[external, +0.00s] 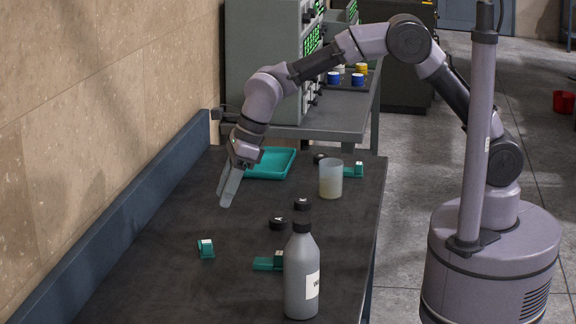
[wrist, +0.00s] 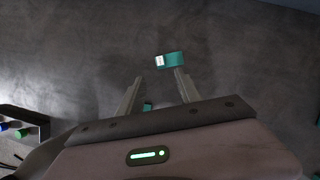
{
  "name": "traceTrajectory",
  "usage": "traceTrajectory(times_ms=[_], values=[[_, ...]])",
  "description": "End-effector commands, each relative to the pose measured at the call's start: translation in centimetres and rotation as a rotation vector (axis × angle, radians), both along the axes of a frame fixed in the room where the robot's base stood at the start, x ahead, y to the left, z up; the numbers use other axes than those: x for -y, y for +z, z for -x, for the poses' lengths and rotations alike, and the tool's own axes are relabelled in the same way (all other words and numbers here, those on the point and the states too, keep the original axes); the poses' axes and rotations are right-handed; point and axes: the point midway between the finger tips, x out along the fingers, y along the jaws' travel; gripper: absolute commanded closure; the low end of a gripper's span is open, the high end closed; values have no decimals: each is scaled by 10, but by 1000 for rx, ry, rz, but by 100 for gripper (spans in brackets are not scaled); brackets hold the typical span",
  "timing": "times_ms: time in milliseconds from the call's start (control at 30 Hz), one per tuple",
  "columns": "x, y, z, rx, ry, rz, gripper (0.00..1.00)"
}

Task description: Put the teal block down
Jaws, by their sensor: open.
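My gripper (external: 226,201) is open above the dark bench, left of centre, with nothing seen held. In the wrist view its fingers (wrist: 159,76) stand apart. A teal block with a pale label (wrist: 170,60) lies just beyond the fingertips there, and a small teal piece (wrist: 148,106) shows between the fingers, mostly hidden. In the external view one teal block (external: 206,250) lies on the bench nearer the camera than my gripper. Another teal block (external: 267,263) lies beside the bottle, and a third (external: 354,171) is near the right edge. I cannot tell which block the wrist view shows.
A teal tray (external: 291,160) lies behind my gripper. A grey bottle (external: 301,278) and a cloudy beaker (external: 330,182) stand on the right. A blue ledge (external: 125,214) runs along the wall. The bench (external: 165,285) is bare at the front left.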

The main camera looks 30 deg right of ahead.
Motion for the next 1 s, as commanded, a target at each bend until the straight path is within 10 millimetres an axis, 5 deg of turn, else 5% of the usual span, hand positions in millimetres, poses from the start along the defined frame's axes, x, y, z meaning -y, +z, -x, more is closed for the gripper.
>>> traceTrajectory(times_ms=[100,167,267,333,400,533,600,700,1000], values=[[5,3,-2,7,9,2,59],[26,19,-13,39,49,7,59],[114,72,-38,172,227,48,59],[207,111,-40,308,425,119,59],[298,137,-17,444,650,223,59],[410,141,52,618,1031,442,59],[441,131,84,664,1186,539,59],[461,117,112,692,1332,627,59],[467,111,121,701,1400,659,59]])
